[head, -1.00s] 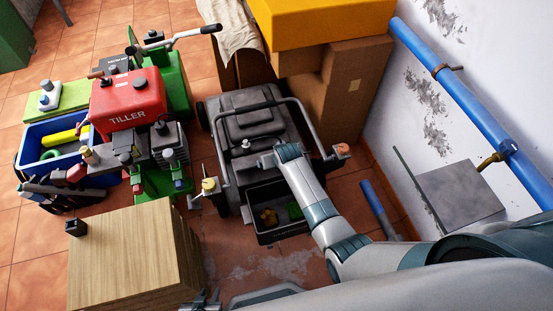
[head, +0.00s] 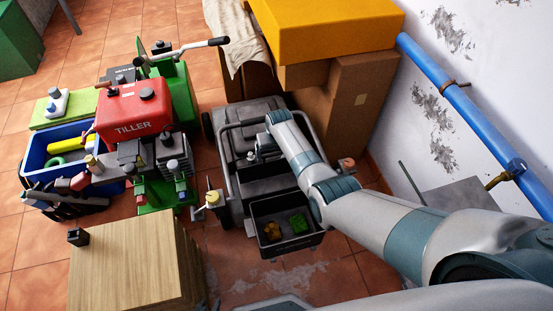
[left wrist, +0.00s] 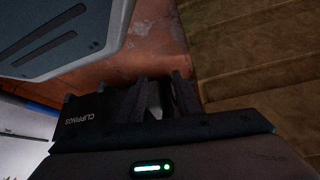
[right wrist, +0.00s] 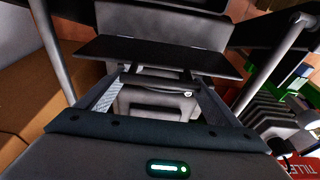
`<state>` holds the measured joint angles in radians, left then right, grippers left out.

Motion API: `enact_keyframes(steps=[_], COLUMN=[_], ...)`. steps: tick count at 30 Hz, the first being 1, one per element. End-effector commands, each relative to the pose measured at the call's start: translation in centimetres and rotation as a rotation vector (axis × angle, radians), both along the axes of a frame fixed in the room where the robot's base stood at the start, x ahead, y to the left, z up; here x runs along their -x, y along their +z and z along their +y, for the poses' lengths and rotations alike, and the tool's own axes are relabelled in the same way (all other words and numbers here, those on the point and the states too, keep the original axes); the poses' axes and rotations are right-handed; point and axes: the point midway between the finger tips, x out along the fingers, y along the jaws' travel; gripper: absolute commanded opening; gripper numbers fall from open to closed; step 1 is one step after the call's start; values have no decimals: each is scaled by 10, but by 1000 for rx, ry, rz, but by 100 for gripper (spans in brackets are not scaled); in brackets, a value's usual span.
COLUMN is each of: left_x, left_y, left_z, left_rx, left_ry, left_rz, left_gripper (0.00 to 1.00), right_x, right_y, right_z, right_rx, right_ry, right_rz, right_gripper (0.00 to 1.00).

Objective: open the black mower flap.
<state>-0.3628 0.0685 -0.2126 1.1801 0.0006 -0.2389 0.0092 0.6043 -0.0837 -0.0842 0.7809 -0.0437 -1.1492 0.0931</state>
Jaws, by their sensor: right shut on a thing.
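The black mower (head: 247,118) stands in the middle of the head view, with a grey tube frame. In the right wrist view its black flap (right wrist: 165,58) is a wide flat panel, with a paler panel behind it. In the head view my right forearm hides these fingers.
A black crate (head: 288,246) with yellow and green things sits at the mower's front. A red tiller (head: 130,108), a blue crate (head: 40,178) and a wooden block (head: 125,265) stand left. Cardboard boxes (head: 352,105) and a wall with a blue pipe (head: 455,95) bound the right.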

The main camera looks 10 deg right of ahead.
Motion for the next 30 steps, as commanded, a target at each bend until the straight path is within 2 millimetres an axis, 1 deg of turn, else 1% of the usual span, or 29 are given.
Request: enact_keyframes(steps=[1, 6, 17, 18, 19, 20, 30], left_x=[1, 3, 4, 4, 4, 4, 3], left_y=[-3, -5, -5, -5, -5, -5, -3], left_z=[2, 5, 5, 5, 5, 5, 5], left_rx=[-3, -10, -11, -11, -11, -11, -10], left_ry=[2, 4, 4, 4, 4, 4, 4], left_rz=[10, 32, 35, 35, 35, 35, 32], left_gripper=[31, 31, 31, 31, 31, 31, 31], right_x=[-5, -9, -10, -10, -9, -9, -8], right_y=[-1, 0, 0, 0, 0, 0, 1], right_z=[0, 1, 1, 1, 1, 1, 0], right_rx=[-1, -1, -1, -1, -1, -1, 0], right_ry=[0, 0, 0, 0, 0, 0, 0], right_rz=[-6, -5, -6, -6, -6, -5, -2], right_gripper=[45, 45, 46, 91, 98, 100, 100])
